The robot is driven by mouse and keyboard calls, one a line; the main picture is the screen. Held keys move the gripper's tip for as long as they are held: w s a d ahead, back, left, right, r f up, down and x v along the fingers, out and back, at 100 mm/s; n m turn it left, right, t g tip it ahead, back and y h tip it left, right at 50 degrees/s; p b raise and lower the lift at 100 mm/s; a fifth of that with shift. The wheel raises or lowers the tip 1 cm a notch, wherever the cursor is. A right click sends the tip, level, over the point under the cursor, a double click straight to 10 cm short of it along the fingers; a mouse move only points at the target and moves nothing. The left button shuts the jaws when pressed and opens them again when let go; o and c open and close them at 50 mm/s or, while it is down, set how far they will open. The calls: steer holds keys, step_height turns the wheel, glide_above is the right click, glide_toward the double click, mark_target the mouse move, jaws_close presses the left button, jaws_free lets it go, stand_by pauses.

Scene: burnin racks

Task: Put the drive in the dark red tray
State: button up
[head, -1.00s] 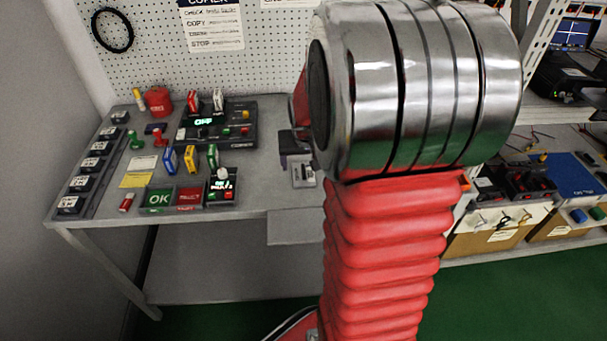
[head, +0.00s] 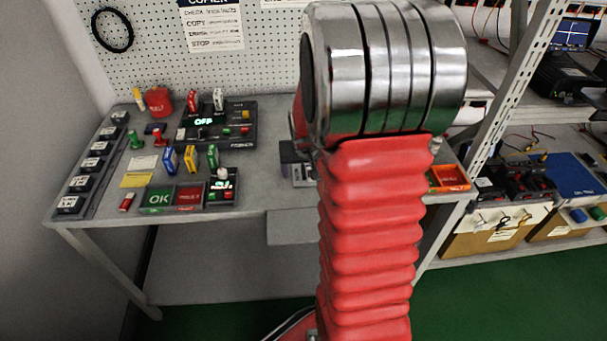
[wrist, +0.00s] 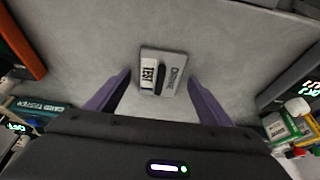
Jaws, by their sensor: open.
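The drive (wrist: 175,76), a small flat grey block with a white label, lies on the grey bench, centred in the wrist view. Part of it shows beside my arm in the head view (head: 300,174). My gripper (wrist: 158,77) is open, its purple fingers on either side of the drive's near end in the picture; I cannot tell how high above it they are. In the head view my arm hides most of the gripper. The dark red tray (head: 189,198) is on the bench's front left, right of the green OK tray (head: 158,199).
Upright coloured drives (head: 189,158) stand near the dark red tray. A black copier (head: 232,128) is behind, and a row of black units (head: 92,163) lies at far left. An orange-red tray (head: 449,176) sits at the bench's right end.

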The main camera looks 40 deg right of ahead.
mark_target(304, 173)
steer(key=shift+c, duration=0.5)
steer(key=c, duration=1.1)
steer(key=shift+c, duration=0.2)
step_height(304, 173, up, 10)
